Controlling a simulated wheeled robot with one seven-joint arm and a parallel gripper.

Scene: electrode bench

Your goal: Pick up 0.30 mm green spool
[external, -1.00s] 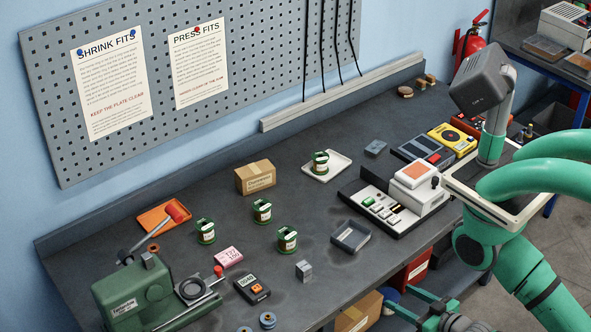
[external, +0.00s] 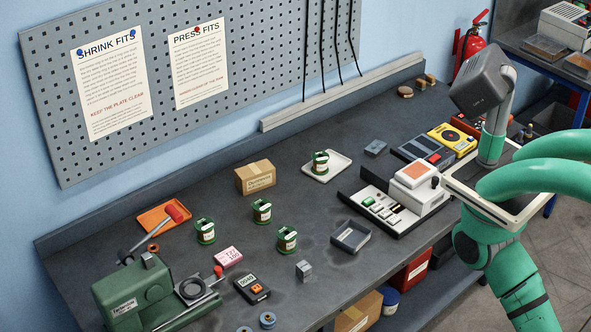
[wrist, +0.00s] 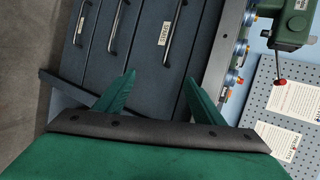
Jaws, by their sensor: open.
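Several green spools with white labels stand upright on the bench in the external view: one at the left (external: 205,231), one in the middle (external: 262,211), one nearer the front (external: 287,240), and one on a white tray (external: 346,162) further right (external: 320,163). Their labels are too small to read, so I cannot tell which is 0.30 mm. My gripper (wrist: 160,78) shows in the wrist view with its two green fingers apart and nothing between them. It faces dark drawer fronts, away from the spools.
A cardboard box (external: 255,178), pink note block (external: 228,256), grey open tray (external: 351,236), small metal block (external: 303,270) and dark meter (external: 252,288) surround the spools. A green press (external: 135,295) stands at the front left. Drawers (wrist: 130,35) fill much of the wrist view.

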